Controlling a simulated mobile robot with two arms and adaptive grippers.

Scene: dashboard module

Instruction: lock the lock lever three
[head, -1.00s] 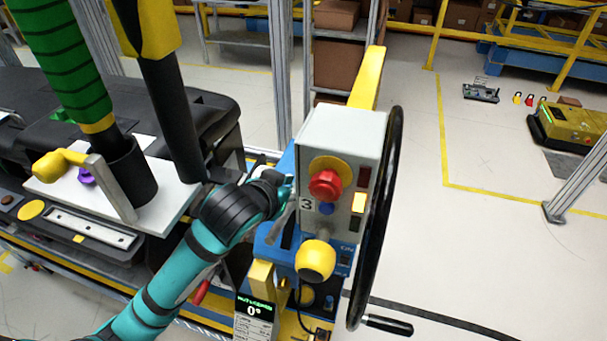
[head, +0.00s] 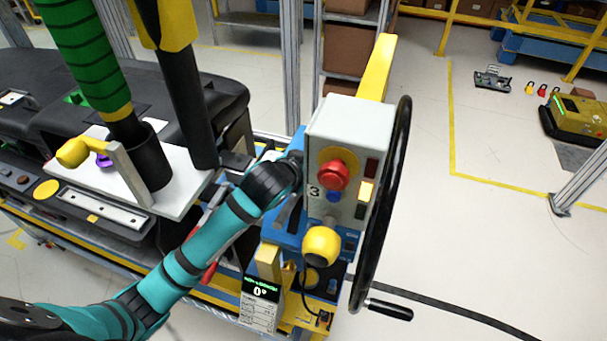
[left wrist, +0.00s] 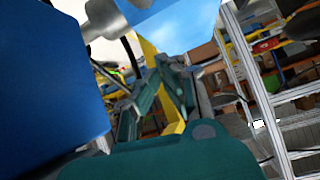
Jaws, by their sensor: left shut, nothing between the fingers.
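The grey control box (head: 345,130) marked "3" stands at the middle right in the head view. It has a red button on a yellow disc (head: 334,174). A yellow knob (head: 321,246) on a short grey shaft sticks out below. A yellow bar (head: 377,68) rises behind the box. I cannot tell which part is lock lever three. My left arm reaches to the box's left side; its gripper is mostly hidden there. In the left wrist view my left gripper (left wrist: 166,78) is shut and empty, near a blue panel (left wrist: 45,85) and a grey cylinder (left wrist: 120,14). My right gripper is out of view.
A large black handwheel (head: 381,215) with a crank handle (head: 388,310) stands right of the box. At left, a white plate (head: 178,200) holds a black cup (head: 148,165) with a green-wrapped tube. A display (head: 262,288) reads 0°.

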